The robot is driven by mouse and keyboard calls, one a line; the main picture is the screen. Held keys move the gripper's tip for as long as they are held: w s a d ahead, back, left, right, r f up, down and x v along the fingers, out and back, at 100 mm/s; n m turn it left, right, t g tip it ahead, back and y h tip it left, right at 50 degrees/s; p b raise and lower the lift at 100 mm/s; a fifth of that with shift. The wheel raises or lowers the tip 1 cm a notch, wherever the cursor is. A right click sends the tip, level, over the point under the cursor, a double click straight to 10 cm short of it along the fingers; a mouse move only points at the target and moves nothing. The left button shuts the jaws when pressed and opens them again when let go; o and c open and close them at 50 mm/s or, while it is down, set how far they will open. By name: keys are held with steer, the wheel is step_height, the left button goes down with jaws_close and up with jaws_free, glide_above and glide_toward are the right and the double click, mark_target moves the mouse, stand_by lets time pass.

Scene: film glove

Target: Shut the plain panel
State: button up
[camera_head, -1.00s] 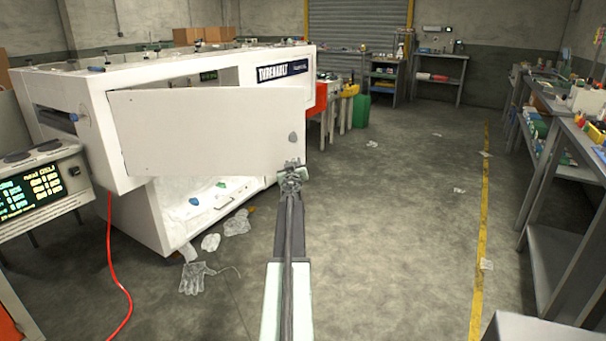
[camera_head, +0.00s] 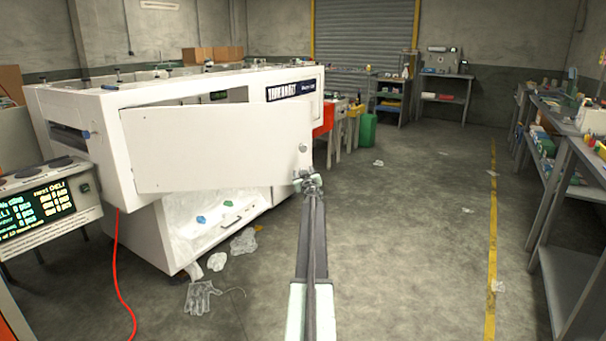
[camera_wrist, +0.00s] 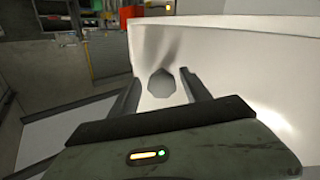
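The plain panel (camera_head: 210,150) is a white door on the front of the white machine. It stands ajar, its right end swung out, with a dark opening showing above it. A small grey knob (camera_head: 303,149) sits near its right edge. My gripper (camera_head: 309,183) is at the panel's lower right corner, just below the knob in the head view. In the wrist view the two fingers of my gripper (camera_wrist: 161,100) are apart, and the grey faceted knob (camera_wrist: 161,83) shows between them with gaps on both sides. Whether they touch the panel (camera_wrist: 235,60) is unclear.
The white machine (camera_head: 75,105) fills the left. A control box with a lit display (camera_head: 38,205) and a red hose (camera_head: 117,265) are nearby. A clear glove (camera_head: 201,297) lies on the floor.

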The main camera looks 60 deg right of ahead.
steer(key=shift+w, duration=0.15)
steer(key=shift+a, duration=0.15)
steer(key=v, duration=0.7)
steer(key=shift+s+a, duration=0.2)
steer(key=shift+s, duration=0.15)
steer(key=shift+c, duration=0.3)
